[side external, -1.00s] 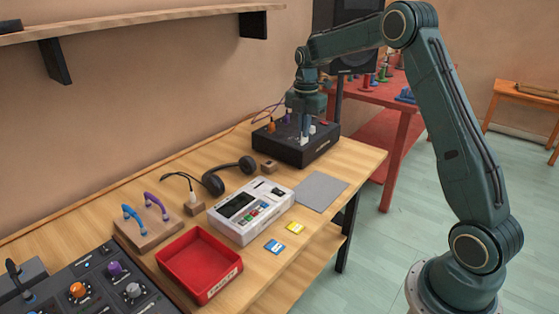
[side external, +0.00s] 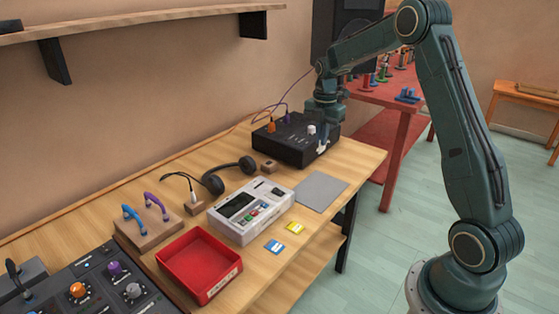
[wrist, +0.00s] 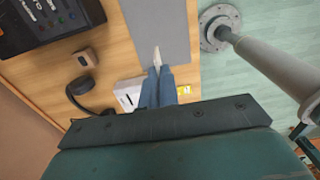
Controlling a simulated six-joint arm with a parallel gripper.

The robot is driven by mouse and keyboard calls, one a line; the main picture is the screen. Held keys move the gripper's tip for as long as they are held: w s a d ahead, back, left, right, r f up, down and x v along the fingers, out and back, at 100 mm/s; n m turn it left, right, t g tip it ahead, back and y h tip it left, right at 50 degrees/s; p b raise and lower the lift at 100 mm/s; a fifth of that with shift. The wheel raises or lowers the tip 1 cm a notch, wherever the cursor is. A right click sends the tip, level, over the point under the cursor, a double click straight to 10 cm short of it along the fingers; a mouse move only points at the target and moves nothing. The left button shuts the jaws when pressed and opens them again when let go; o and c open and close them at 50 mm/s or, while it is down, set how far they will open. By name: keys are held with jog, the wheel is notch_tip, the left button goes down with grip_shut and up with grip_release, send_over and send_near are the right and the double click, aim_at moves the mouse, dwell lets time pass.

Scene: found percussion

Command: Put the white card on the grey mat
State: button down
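My gripper (side external: 322,140) is above the right front part of the black box in the side view. Its two blue fingers (wrist: 158,72) are close together in the wrist view. A small pale piece, which looks like the white card (wrist: 156,57), sticks out between the fingertips; it also shows faintly below the gripper in the side view (side external: 322,150). Most of it is hidden by the fingers. The flat grey mat (side external: 321,192) lies bare on the table in front of the black box; it also shows in the wrist view (wrist: 160,20).
The black box (side external: 290,150) carries knobs and plugged cables. A white device (side external: 238,222) stands left of the mat. A yellow card (side external: 295,228) and a blue card (side external: 274,247) lie nearby. A red tray (side external: 200,262), headphones (side external: 213,183) and a wooden block (side external: 268,166) are further left.

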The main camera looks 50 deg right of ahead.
notch_tip(320, 180, down, 10)
dwell(0.3)
jog(key=shift+f, duration=2.1)
jog(key=shift+f, duration=0.15)
jog(key=c, duration=1.7)
grip_release()
notch_tip(320, 180, up, 12)
jog(key=shift+r, duration=0.15)
